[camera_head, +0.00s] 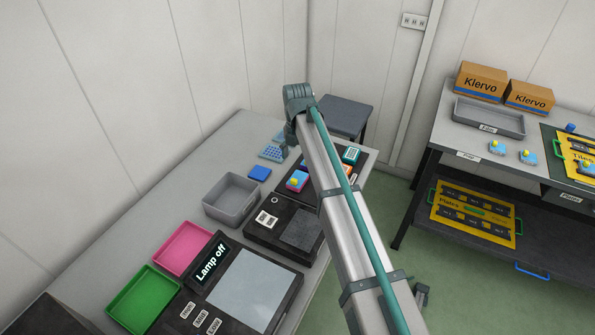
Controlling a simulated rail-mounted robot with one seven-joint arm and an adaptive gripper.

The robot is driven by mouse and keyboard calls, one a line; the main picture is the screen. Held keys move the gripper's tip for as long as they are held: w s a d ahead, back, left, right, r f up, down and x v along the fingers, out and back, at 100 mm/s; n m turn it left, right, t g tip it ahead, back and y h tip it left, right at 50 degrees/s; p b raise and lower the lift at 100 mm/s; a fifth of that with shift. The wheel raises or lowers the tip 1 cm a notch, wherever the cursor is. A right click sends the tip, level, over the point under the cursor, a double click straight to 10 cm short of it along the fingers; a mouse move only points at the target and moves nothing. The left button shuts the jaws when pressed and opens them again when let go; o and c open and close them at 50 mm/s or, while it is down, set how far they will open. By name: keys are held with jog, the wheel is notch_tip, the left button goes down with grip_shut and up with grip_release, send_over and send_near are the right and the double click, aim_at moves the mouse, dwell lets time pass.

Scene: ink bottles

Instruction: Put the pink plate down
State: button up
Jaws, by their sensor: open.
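A small block with pink and blue parts and a yellow top (297,181) sits on the dark station on the left bench; it is the only plate-like piece with pink that I see, and its details are too small to tell. A larger pink tray (183,249) lies flat on the bench nearer to me and looks empty.
A green tray (144,299), a grey bin (231,199), a black device with a "Lamp off" display (211,262), a blue block (260,173) and a light-blue rack (271,153) share the bench. A second table (455,135) stands at the right, with green floor between.

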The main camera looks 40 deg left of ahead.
notch_tip(320, 180, up, 3)
jog(key=shift+r, duration=0.1)
dwell(0.5)
